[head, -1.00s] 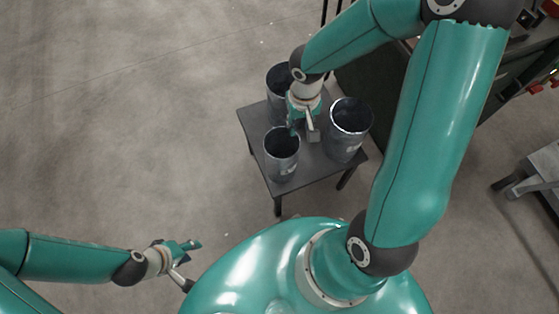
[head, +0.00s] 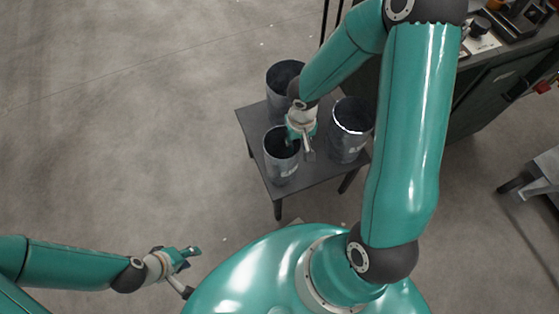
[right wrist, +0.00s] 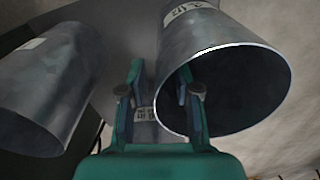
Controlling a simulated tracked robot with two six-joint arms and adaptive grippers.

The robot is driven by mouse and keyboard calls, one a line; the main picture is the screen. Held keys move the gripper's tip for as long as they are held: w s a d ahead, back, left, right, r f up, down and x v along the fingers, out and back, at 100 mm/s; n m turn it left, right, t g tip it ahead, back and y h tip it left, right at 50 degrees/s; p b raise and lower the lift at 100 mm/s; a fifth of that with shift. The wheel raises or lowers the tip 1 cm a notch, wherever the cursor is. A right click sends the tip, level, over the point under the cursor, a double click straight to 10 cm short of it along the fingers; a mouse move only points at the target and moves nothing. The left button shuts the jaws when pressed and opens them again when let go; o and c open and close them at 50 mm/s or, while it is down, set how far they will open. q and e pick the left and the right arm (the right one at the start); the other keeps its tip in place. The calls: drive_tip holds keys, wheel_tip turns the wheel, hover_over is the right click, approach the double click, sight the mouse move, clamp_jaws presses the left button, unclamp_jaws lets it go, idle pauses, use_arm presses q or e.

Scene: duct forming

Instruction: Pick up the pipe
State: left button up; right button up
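Three grey metal pipes stand upright on a small table: a near pipe (head: 281,168), a right pipe (head: 350,132) and a back pipe (head: 281,88) partly hidden by my right arm. My right gripper (head: 300,145) is open at the right rim of the near pipe. In the right wrist view, the open fingers (right wrist: 163,105) are beside a large pipe (right wrist: 190,50); one finger overlaps its open mouth, the other is outside. I cannot tell how deep that finger sits. Another pipe (right wrist: 50,85) is at the left there. My left gripper (head: 184,270) is open and empty, away from the table.
The small dark table (head: 258,130) has little bare top around the pipes. A dark workbench (head: 490,95) with items on it stands at the right, behind my right arm. A grey stand (head: 540,175) is at the far right. The floor at the left is clear.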

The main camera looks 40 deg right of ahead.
drive_tip(key=shift+c, duration=0.2)
clamp_jaws()
idle(0.3)
